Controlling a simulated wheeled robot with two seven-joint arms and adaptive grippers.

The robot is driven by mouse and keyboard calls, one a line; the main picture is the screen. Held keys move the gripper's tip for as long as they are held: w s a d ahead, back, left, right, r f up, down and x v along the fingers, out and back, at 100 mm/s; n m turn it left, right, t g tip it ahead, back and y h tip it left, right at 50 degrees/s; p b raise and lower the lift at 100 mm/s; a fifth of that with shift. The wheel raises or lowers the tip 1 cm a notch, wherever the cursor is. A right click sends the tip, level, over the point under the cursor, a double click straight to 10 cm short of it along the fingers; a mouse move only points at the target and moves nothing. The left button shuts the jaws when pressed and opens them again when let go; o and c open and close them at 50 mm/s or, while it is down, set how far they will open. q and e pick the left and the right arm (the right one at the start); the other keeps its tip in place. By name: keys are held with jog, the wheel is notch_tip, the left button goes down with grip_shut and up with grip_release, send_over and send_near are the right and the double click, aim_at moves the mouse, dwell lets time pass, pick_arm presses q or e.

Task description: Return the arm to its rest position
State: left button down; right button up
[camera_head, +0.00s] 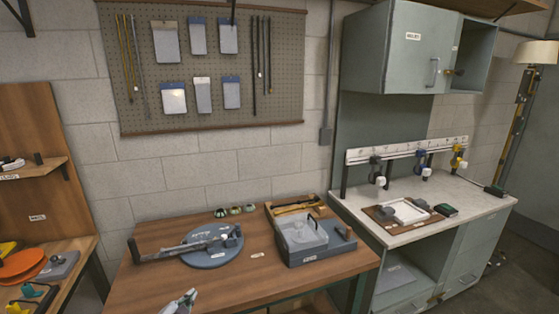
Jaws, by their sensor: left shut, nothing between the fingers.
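My left gripper (186,298) shows at the bottom edge, low over the front of the wooden table. It is shut and empty, and only its tip part is in view. A round blue-grey lamp base (205,259) lies on the table behind it, with a dark jointed lamp arm (165,252) lying across it and reaching left. The gripper appears apart from both. My right gripper is not in view.
A grey bin (297,258) and a wooden tray (318,203) stand on the table's right side. Several small green items (235,210) lie at the back. A counter (440,216) with a tool rail is at right, shelves at left. The table's front is mostly clear.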

pick_arm(q)
jog(key=s+d+f+n+g, duration=0.1)
jog(key=s+d+n+g, duration=0.15)
jog(key=s, duration=0.65)
jog(key=s+d+f+n+g, duration=0.1)
jog(key=s+d+n+g, duration=0.2)
jog(key=s, duration=0.5)
jog(key=s+d+n+g, duration=0.2)
jog(key=s+g, duration=0.3)
jog(key=s, duration=0.4)
notch_tip(320, 180, down, 38)
jog(key=s+a+b, duration=0.2)
jog(key=b, duration=0.3)
jog(key=s+a+f+g+b, duration=0.1)
jog(key=s+a+f+b, duration=0.1)
jog(key=s+f, duration=0.9)
jog(key=s+a+f+g+b, duration=0.1)
jog(key=s+a+f+b, duration=0.2)
jog(key=s+f, duration=0.7)
notch_tip(320, 180, down, 4)
jog(key=shift+s+a+f+y, duration=0.2)
jog(key=shift+s+a+y, duration=0.15)
jog(key=shift+a, duration=0.3)
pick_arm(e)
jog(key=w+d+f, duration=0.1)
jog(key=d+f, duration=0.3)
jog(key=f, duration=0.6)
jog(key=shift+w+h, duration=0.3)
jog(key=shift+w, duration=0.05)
